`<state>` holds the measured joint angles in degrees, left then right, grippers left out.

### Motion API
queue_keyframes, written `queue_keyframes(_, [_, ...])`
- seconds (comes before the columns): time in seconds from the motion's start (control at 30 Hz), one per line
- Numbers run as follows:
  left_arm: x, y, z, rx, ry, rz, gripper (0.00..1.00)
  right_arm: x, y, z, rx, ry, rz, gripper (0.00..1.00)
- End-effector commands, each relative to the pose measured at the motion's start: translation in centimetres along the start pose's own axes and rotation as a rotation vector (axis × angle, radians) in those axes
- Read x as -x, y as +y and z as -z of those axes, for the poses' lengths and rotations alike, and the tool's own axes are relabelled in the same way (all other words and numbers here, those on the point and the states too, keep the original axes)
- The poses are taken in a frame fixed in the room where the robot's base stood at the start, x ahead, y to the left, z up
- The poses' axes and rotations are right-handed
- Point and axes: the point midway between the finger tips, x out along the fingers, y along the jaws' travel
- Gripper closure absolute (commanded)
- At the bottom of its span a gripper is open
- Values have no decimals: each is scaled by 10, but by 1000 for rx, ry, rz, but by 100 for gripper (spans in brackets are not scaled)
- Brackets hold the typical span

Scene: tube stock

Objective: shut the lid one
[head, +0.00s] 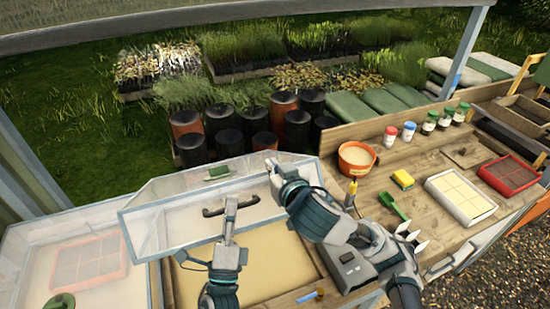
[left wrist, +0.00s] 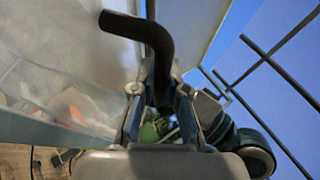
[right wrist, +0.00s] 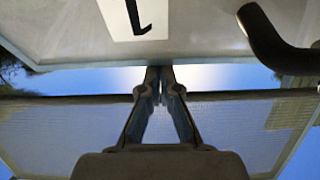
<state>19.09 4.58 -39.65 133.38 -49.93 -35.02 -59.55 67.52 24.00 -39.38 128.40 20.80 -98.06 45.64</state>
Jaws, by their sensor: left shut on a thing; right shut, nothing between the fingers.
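The translucent lid (head: 175,215) stands raised and tilted over a pale, sand-coloured bed (head: 245,265) in the head view. My left gripper (head: 231,204) is shut on its dark handle (head: 212,212). The bent handle (left wrist: 150,35) also shows between the fingers (left wrist: 160,100) in the left wrist view. My right gripper (head: 271,167) is shut and empty near the lid's right upper part. In the right wrist view its closed fingertips (right wrist: 160,73) are by the lid edge, below a white label (right wrist: 135,18) with a black mark; contact cannot be told.
A second clear lid (head: 35,262) lies at the left over a reddish tray. On the bench at right are an orange pot (head: 356,158), a green scoop (head: 392,205), a yellow sponge (head: 403,179) and a cream tray (head: 461,196). A grey device (head: 350,270) sits right of the bed.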

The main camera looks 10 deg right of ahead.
Motion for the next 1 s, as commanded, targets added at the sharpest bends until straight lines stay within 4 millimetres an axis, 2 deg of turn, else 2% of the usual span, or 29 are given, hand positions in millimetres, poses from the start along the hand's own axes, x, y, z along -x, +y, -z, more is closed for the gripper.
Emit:
queue_keyframes(0.37, [0,3,-2,-4,-4,-7,100,1,0,-3,0,0,0,100])
queue_keyframes(0.63, [-1,2,-2,-5,-7,-4,100,14,0,-32,3,40,2,100])
queue_keyframes(0.93, [-1,-3,0,-2,-4,9,100,15,1,-36,2,42,0,100])
queue_keyframes(0.97, [-1,-4,0,-1,-3,10,100,15,1,-36,2,42,0,100])
queue_keyframes(1.0, [-1,-4,0,-1,-3,11,90,16,1,-36,2,42,0,100])
